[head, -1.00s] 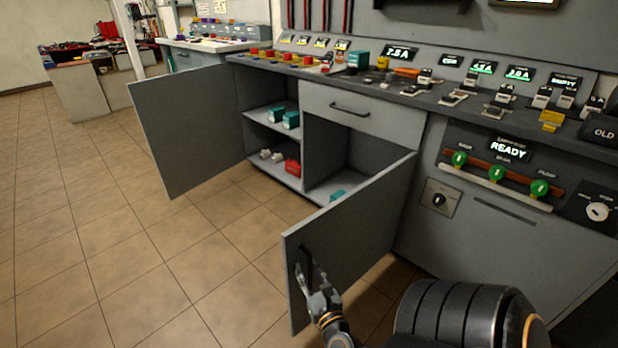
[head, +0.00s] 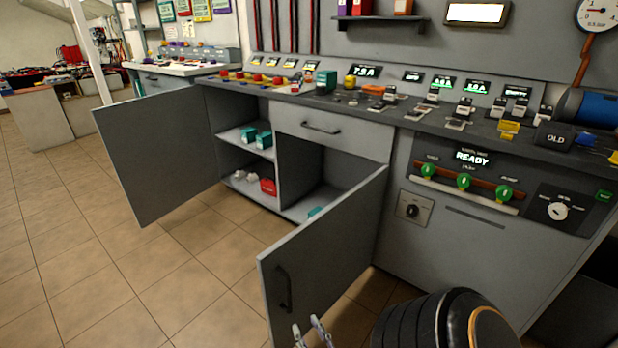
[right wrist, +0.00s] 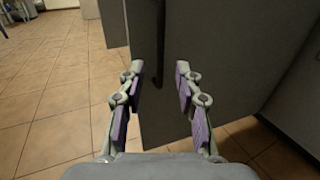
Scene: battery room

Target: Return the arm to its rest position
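My right gripper (head: 308,330) is at the bottom of the head view, below and in front of the handle (head: 284,289) of the open right cabinet door (head: 325,245). In the right wrist view my right gripper (right wrist: 157,80) has its two fingers spread apart with nothing between them. The dark door handle (right wrist: 158,75) shows beyond the fingertips, apart from them. Part of my black arm (head: 445,320) shows at the bottom of the head view. My left gripper is in neither view.
The left cabinet door (head: 160,155) also stands open. Teal boxes (head: 256,138) and a red item (head: 268,187) lie inside the cabinet. The countertop (head: 400,118) holds switches and displays. Tiled floor (head: 110,260) is clear at the left.

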